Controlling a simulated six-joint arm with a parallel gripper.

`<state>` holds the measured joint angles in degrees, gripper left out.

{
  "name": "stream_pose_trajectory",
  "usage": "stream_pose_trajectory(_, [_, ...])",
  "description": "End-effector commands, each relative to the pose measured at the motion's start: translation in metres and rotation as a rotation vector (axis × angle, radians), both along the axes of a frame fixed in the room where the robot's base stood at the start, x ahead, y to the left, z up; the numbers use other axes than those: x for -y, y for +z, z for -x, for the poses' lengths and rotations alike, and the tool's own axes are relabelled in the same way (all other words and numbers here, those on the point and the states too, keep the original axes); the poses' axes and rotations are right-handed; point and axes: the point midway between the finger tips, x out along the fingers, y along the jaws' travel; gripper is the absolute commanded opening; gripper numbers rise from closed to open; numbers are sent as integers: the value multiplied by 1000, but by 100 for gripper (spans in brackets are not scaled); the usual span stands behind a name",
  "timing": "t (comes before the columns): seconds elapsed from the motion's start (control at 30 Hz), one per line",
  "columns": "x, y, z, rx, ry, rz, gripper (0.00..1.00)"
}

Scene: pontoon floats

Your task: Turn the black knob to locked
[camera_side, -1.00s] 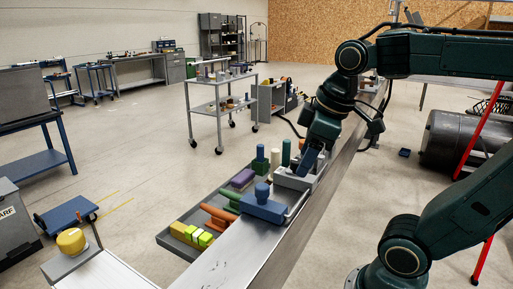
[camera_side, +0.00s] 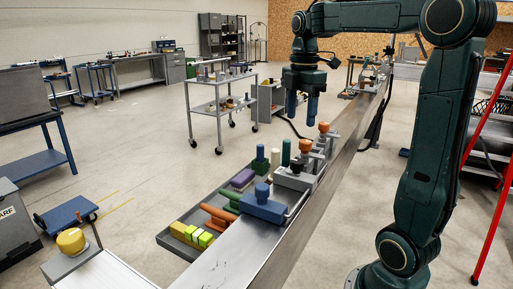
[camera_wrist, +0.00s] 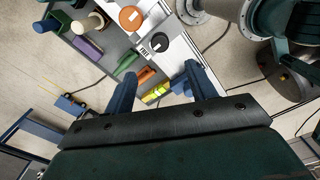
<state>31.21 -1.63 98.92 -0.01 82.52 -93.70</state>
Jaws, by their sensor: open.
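The black knob (camera_wrist: 159,42) shows in the wrist view on a pale plate. It is round, with a light mark on its top. A small dark label (camera_wrist: 144,53), which seems to read FREE, lies beside it. In the side view the black knob (camera_side: 297,166) sits small on top of a grey block (camera_side: 294,180). My gripper (camera_side: 301,116) is open and empty, pointing down in the air above and beyond the block. In the wrist view its two blue fingers (camera_wrist: 161,84) are apart, with nothing between them. The knob lies clear of both fingers.
Orange knobs (camera_side: 305,146) stand close behind the block. A blue block with a round knob (camera_side: 263,206) stands in front. The rail's near end is bare.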

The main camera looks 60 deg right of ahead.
Motion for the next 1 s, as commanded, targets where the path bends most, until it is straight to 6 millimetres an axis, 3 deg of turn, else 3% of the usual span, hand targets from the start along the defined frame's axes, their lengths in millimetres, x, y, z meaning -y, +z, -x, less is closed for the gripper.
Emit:
stream_pose_trajectory(0.47, [1, -10, 0, -5, 10, -3, 56])
stream_pose_trajectory(0.67, [1, -29, 0, -6, 9, -4, 56])
stream_pose_trajectory(1.0, [1, -81, 1, -7, 9, -5, 56])
